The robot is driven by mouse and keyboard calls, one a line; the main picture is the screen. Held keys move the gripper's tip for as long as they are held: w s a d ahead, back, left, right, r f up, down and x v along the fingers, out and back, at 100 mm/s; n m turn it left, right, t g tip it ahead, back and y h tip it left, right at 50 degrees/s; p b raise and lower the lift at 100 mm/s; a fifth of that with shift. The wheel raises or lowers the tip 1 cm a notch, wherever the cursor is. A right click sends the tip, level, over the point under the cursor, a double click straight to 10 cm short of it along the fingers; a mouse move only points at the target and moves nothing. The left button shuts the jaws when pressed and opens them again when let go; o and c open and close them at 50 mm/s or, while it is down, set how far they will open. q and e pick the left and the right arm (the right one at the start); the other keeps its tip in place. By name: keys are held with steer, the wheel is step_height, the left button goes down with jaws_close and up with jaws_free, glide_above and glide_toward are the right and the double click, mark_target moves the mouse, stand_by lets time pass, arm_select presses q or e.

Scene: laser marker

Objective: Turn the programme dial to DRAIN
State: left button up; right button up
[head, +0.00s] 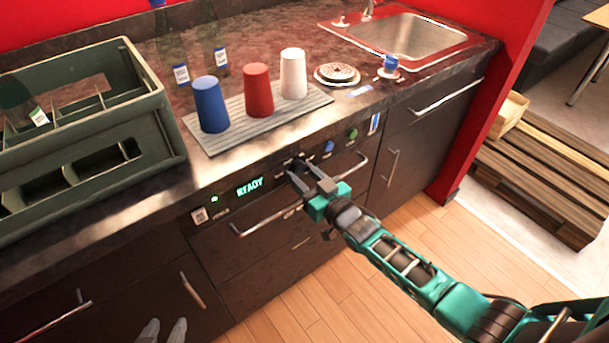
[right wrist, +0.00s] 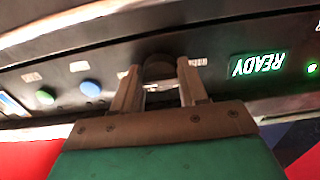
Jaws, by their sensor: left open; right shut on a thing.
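The dishwasher's control panel (head: 228,205) runs along the counter front, with a green display (head: 250,187) reading READY. The programme dial (right wrist: 158,66) is a dark round knob on that panel. My right gripper (head: 299,172) has its fingers on either side of the dial and is shut on it, as the right wrist view shows (right wrist: 160,85). The gripper mostly hides the dial in the head view. The small white labels around the dial are too small to read, so its pointing direction cannot be told. My left gripper (head: 163,330) is open and empty at the bottom edge, low before the cabinets.
A blue button (head: 328,147) and a green button (head: 351,134) sit right of the dial. A bar handle (head: 255,229) runs below. On the counter are a crate (head: 165,140), cups on a ribbed mat (head: 219,142), bottles and a sink (head: 410,38).

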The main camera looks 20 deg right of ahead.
stand_by(0.4)
steer(key=o, duration=1.1)
steer(key=shift+c, duration=0.2)
steer(key=p+v, duration=0.1)
steer(key=v, duration=1.2)
steer(key=shift+a, duration=0.1)
steer(key=s+a+f+g+h, duration=0.1)
steer(key=s+f+g+h, duration=0.1)
steer(key=s, duration=0.4)
steer(key=s+a+f+m+g+h, duration=0.1)
steer(key=s+f+g+h, duration=0.1)
steer(key=s+g, duration=0.2)
steer(key=shift+s+a, duration=0.2)
steer(key=shift+s, duration=0.75)
